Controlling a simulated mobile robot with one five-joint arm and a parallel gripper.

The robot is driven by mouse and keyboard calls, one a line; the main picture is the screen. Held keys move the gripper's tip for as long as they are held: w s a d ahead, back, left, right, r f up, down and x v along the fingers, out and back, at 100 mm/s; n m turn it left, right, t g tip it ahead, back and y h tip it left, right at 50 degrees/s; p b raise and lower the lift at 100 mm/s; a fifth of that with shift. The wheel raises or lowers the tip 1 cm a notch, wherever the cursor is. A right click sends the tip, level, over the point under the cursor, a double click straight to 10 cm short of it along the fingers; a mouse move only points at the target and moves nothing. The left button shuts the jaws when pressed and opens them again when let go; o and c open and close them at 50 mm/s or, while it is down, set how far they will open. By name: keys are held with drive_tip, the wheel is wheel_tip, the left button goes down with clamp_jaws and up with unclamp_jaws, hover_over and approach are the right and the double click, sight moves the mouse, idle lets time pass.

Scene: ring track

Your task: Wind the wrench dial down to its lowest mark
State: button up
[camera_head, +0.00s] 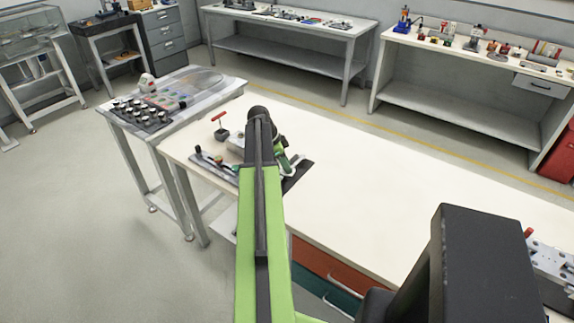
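My green and black arm reaches forward over the white workbench (400,190). Its end, with my gripper (284,160), is over the bench's left part, mostly hidden behind my own arm links. I cannot see the fingertips clearly, so I cannot tell if they are open or touching anything. No wrench dial can be made out; one may be hidden behind the arm. Beside the arm's end, on the left, a grey plate (215,165) with small coloured knobs lies on the bench. Behind it stands a red T-handle (219,119) on a dark base.
A side table (178,128) with rows of dark knobs and a panel stands left of the bench. Orange and green drawers (325,270) are under the bench front. More metal fixtures (550,262) sit at the right edge. The bench's middle is clear. Other benches line the back wall.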

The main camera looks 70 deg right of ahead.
clamp_jaws()
drive_tip(key=shift+s+d, duration=0.1)
drive_tip(key=shift+d, duration=0.15)
drive_tip(key=shift+a, duration=0.25)
